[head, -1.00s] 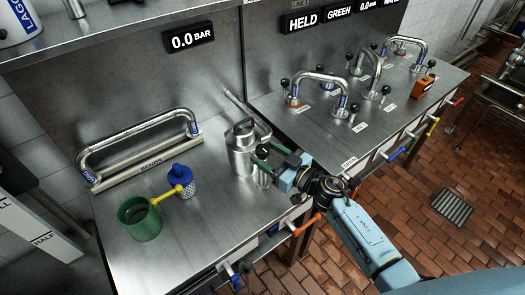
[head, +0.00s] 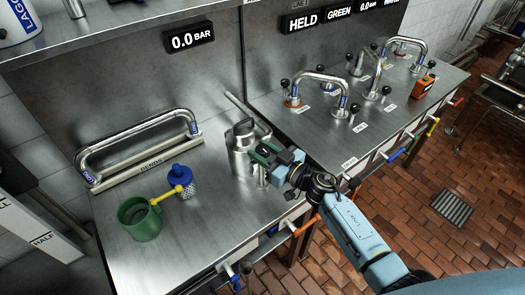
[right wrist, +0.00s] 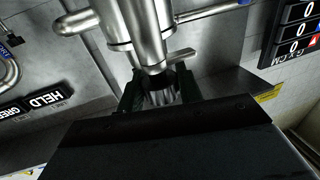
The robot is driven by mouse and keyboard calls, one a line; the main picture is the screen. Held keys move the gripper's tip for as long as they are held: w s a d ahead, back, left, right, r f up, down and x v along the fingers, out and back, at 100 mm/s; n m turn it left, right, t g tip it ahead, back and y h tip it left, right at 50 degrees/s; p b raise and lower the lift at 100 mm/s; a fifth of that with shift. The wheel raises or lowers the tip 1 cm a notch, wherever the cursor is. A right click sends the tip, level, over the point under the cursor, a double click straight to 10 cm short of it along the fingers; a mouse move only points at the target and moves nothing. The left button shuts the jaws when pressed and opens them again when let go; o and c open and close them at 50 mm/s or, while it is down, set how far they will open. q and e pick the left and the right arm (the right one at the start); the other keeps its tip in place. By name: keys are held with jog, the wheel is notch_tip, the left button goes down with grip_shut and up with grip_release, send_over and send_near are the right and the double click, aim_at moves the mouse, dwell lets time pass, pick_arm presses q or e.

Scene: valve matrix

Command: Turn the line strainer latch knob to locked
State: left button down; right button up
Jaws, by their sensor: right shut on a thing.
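The line strainer (head: 240,142) is a steel canister standing at the right of the left bench. My right gripper (head: 265,156) reaches in from the right, close beside the canister. In the right wrist view, its dark green fingers (right wrist: 161,98) are shut on a dark-topped cylindrical knob (right wrist: 160,84), which I take to be the latch knob. The knob sits by the strainer's steel pipework (right wrist: 143,30). The fingers hide much of the knob, and its lock marking is not readable. My left gripper is not in view.
A green mug (head: 147,225) and a blue-capped mesh basket with a yellow handle (head: 183,184) stand on the left bench. A bent steel pipe (head: 140,136) lies behind them. The right bench carries pipe loops (head: 318,76) and black knobs.

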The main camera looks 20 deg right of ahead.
jog(key=shift+m+t+h+p, duration=0.4)
jog(key=shift+m+h, duration=0.1)
jog(key=shift+h, duration=0.2)
jog(key=shift+m+t+h, duration=0.5)
jog(key=shift+m+h, duration=0.2)
jog(key=shift+h, duration=0.3)
jog(key=shift+f+m+t+h, duration=0.1)
jog(key=shift+m+t+h, duration=0.3)
jog(key=shift+m+h, duration=0.6)
jog(key=m+h+b, duration=0.1)
jog(key=h+b, duration=0.2)
jog(key=shift+f+m, duration=0.1)
jog(key=shift+m, duration=0.2)
jog(key=shift+m+h+b, duration=0.8)
jog(key=shift+h+b, duration=0.6)
jog(key=shift+h, duration=0.1)
jog(key=shift+r, duration=0.2)
jog(key=o, duration=1)
